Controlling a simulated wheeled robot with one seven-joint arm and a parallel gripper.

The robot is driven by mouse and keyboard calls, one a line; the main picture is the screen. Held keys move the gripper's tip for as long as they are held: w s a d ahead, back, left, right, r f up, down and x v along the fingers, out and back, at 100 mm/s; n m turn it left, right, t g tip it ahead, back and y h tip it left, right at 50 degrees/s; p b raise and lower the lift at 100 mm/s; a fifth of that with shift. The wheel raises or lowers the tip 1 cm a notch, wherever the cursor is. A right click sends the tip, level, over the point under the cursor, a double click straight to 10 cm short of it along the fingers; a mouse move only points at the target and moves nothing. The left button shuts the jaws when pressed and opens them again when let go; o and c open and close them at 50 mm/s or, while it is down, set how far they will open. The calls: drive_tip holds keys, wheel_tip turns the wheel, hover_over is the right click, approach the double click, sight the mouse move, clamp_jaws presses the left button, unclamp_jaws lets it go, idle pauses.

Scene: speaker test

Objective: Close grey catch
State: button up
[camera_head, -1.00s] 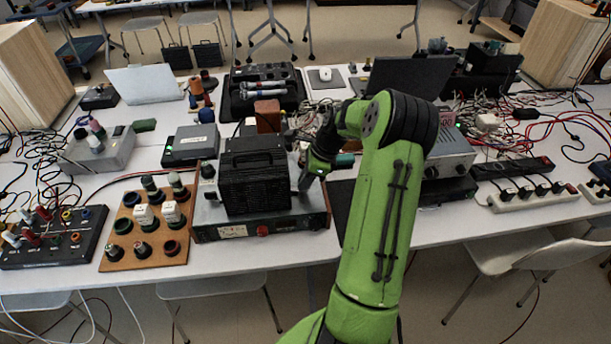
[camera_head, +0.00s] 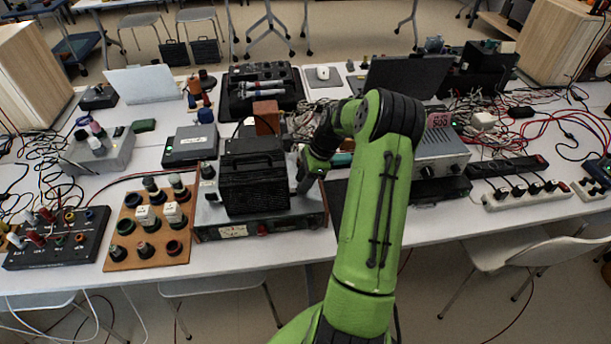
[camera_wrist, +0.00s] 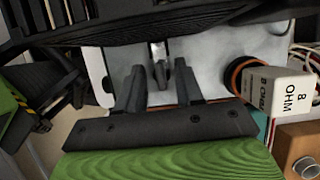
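The grey catch (camera_wrist: 157,62) shows in the wrist view as a small metallic piece on a pale surface, beside a black ribbed box. Its darker lower end lies between my fingers. My gripper (camera_wrist: 160,82) is open, with one finger on each side of the catch and a gap to both. In the head view my gripper (camera_head: 303,183) points down at the right side of the black box (camera_head: 253,184), which stands on a grey instrument (camera_head: 208,212). The catch cannot be made out in the head view, where the box and gripper crowd that spot.
A white block marked 8 OHM (camera_wrist: 287,92) sits close to the right of my gripper in the wrist view. A brown board with knobs (camera_head: 122,252) lies left of the instrument. A grey device (camera_head: 440,152) and cables crowd the right side.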

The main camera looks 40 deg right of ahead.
drive_tip(key=p+v, duration=0.4)
drive_tip(key=v, duration=1.1)
drive_tip(key=shift+d+r, duration=0.2)
drive_tip(key=shift+r, duration=0.15)
drive_tip(key=shift+a, duration=0.1)
drive_tip(key=a+r+n+h, duration=0.1)
drive_tip(key=a+r+n, duration=0.25)
drive_tip(key=a, duration=0.25)
drive_tip(key=s+a+r+n+h, duration=0.1)
drive_tip(key=a+r+n, duration=0.25)
drive_tip(key=a, duration=0.35)
drive_tip(key=a+r+n+h, duration=0.1)
drive_tip(key=a+r+n, duration=0.25)
drive_tip(key=a, duration=0.25)
drive_tip(key=s+a+n+t, duration=0.3)
drive_tip(key=s+a+n, duration=0.8)
drive_tip(key=s+n, duration=0.3)
drive_tip(key=shift+s+a+r+h, duration=0.3)
drive_tip(key=shift+s+r, duration=0.2)
drive_tip(key=shift+s, duration=0.7)
